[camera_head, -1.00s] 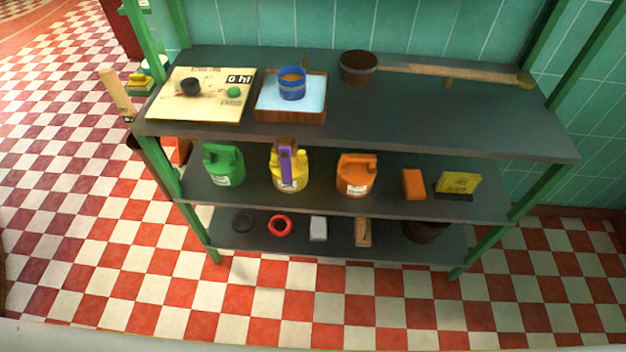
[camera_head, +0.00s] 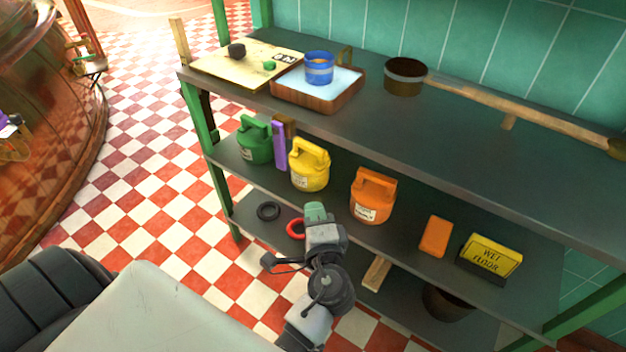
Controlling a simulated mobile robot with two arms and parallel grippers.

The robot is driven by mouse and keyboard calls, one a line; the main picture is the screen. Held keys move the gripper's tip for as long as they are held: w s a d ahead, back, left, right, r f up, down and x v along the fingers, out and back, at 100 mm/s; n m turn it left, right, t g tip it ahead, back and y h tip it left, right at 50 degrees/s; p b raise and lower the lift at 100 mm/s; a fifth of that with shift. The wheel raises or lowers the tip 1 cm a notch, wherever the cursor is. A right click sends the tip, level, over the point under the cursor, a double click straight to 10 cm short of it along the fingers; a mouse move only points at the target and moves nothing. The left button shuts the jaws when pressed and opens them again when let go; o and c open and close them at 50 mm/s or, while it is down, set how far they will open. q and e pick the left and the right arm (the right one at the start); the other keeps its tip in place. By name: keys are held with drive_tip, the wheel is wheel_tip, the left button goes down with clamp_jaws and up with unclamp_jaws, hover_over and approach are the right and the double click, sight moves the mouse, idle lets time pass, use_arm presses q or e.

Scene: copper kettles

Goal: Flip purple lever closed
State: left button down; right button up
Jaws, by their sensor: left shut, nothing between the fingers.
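An upright purple piece (camera_head: 280,146) with a brown part at its top stands on the middle shelf between the green and yellow jugs. It looks like a slim bar; I cannot tell whether it is the lever. Another small purple spot (camera_head: 12,119) shows at the far left edge beside the copper kettle (camera_head: 45,130), too small to make out. My left gripper (camera_head: 315,212) is shut and empty. It appears in front of the shelf unit, below the yellow jug in the picture and apart from both purple things. My right gripper is not in view.
A tray (camera_head: 315,97) with a blue cup is on top. Checkered floor (camera_head: 150,170) is clear between kettle and shelf.

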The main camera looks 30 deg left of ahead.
sight(279, 147)
use_arm(q)
drive_tip(key=shift+a+r, duration=0.1)
drive_tip(key=shift+r, duration=0.2)
drive_tip(key=s+a+p+x, duration=0.1)
drive_tip(key=s+a+x, duration=0.1)
drive_tip(key=x, duration=1)
drive_tip(key=shift+w+a+p, duration=0.35)
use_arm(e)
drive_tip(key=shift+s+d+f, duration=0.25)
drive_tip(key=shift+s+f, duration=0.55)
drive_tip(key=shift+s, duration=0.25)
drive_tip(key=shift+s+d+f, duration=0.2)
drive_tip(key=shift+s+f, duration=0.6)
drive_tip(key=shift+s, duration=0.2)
